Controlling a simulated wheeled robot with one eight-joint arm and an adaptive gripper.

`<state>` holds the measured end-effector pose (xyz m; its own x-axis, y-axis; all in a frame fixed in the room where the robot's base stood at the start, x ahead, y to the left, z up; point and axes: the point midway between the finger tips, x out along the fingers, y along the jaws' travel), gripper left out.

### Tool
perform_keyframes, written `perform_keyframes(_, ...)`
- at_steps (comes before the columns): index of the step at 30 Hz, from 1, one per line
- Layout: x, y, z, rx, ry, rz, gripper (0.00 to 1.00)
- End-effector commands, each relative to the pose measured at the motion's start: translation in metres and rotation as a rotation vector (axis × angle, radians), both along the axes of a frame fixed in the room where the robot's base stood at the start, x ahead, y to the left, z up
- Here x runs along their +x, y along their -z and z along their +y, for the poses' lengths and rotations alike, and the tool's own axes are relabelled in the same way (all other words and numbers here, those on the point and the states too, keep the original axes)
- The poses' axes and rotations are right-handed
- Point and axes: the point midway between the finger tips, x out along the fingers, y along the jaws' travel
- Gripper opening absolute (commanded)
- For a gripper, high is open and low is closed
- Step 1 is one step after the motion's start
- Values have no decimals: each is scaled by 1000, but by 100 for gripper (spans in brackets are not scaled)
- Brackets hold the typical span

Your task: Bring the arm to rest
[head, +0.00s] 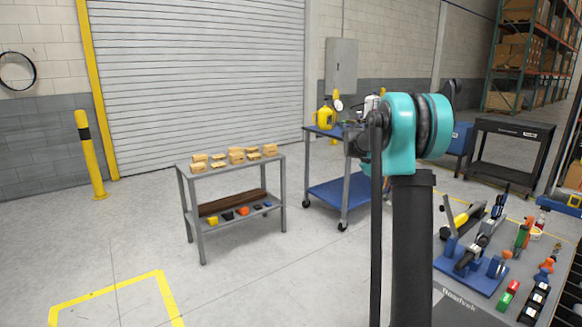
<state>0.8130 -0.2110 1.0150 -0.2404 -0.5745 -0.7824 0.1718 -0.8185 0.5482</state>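My arm stands upright right of centre in the head view, with a teal joint at its top and dark links below. A small dark part shows behind the teal joint, but I cannot make out any fingers. My gripper itself is not in view. The arm stands just left of a grey work surface (460,308) and hides part of what is behind it. A blue fixture plate (484,284) with grey and black clamp parts lies on that surface.
Red, green, black and orange small parts (514,287) lie right of the fixture. A grey table (181,170) with several tan blocks stands left of centre. A blue cart (325,190) stands behind the arm, a black cart (480,160) farther right. A yellow post (90,155) stands left. Front-left floor is clear.

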Motion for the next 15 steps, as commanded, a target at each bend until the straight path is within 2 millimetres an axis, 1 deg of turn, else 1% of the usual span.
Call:
perform_keyframes(1,-18,7,8,30,-11,-31,42)
perform_keyframes(8,-89,45,47,176,-50,-189,42)
perform_keyframes(14,-158,84,85,309,-63,-327,42)
perform_keyframes(15,-172,92,93,337,-64,-355,42)
